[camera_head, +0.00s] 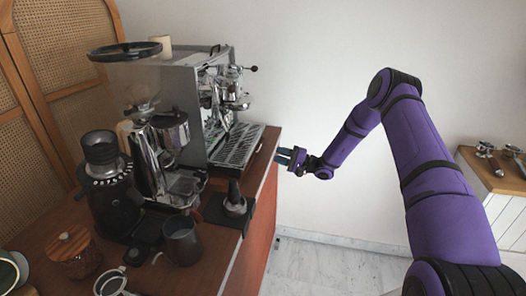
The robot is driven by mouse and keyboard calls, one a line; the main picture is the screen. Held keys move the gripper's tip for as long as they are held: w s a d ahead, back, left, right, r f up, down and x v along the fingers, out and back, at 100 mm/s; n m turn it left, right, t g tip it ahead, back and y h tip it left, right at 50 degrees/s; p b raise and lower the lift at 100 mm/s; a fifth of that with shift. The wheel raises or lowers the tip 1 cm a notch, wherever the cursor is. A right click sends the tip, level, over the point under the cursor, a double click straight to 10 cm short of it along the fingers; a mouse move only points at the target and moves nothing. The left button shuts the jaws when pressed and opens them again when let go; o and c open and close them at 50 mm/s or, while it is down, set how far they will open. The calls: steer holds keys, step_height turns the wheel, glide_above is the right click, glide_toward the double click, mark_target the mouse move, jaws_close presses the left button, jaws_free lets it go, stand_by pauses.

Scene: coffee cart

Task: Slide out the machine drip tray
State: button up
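The machine drip tray (238,146) is a slatted metal tray at the base of the silver espresso machine (188,95), on the wooden cart top. Its front edge faces right, toward my gripper. My gripper (281,157) is to the right of the tray, just beyond the cart's right edge, with its fingers pointing left. Two separate fingertips show with a small gap between them, and nothing is visible in the gripper. The gripper appears apart from the tray.
A tamper (235,203) on a dark stand is at the cart's right edge, in front of the tray. A grinder (160,150), a dark pitcher (182,241) and a wooden jar (74,251) stand nearer. A counter (495,178) is at far right. The floor between is clear.

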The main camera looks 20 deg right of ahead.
steer(key=x, duration=0.7)
steer(key=shift+w+a, duration=0.1)
jaws_close()
